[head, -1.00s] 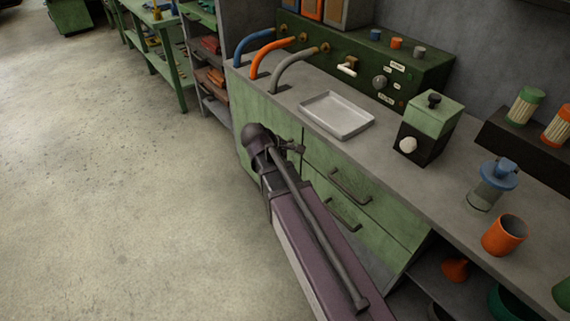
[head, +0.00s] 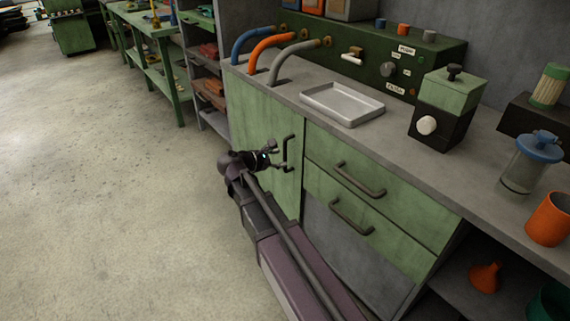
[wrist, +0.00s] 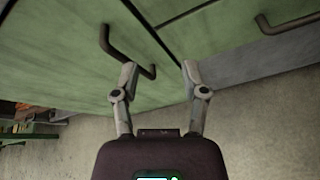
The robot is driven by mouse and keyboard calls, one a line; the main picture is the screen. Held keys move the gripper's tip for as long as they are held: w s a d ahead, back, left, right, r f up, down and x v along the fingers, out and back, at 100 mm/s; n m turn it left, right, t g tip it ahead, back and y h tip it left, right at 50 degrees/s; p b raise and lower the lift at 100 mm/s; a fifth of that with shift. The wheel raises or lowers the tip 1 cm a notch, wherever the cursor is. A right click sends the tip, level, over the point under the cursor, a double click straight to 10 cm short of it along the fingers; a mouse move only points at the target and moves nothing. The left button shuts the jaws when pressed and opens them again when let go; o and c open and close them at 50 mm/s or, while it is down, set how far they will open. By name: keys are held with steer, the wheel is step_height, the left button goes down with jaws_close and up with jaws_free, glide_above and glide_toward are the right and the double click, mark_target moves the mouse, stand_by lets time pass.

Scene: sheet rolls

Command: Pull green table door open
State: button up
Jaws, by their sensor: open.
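The green table door (head: 258,140) is the left front panel of the grey-topped counter, and it looks shut. Its dark bar handle (head: 288,153) stands upright near the door's right edge. My gripper (head: 278,156) is open and empty, just left of the handle in the head view. In the wrist view, my gripper (wrist: 159,72) has its two fingers spread, and the lower end of the handle (wrist: 128,54) reaches toward the gap between the fingertips. I cannot tell whether either finger touches it. The door (wrist: 60,60) fills the upper left there.
A tray (head: 342,103) and a green-topped box (head: 446,105) stand on the counter. Open floor (head: 110,190) lies to the left. A shelf (head: 207,85) stands beyond the counter.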

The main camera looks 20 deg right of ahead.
steer(key=w+a+f+n+t+h+b, duration=0.2)
steer(key=w+a+f+n+t+b, duration=0.2)
steer(key=f+b, duration=0.4)
steer(key=w+a+n+b, duration=0.1)
steer(key=n+b, duration=0.1)
steer(key=b, duration=0.3)
steer(key=shift+w+a+n+h+b, duration=0.25)
steer(key=shift+a+n+h+b, duration=0.05)
steer(key=shift+a+n+b, duration=0.1)
steer(key=shift+w+d+f, duration=0.1)
steer(key=x, duration=1.3)
steer(key=shift+w+d, duration=0.15)
steer(key=shift+d, duration=0.1)
jaws_close()
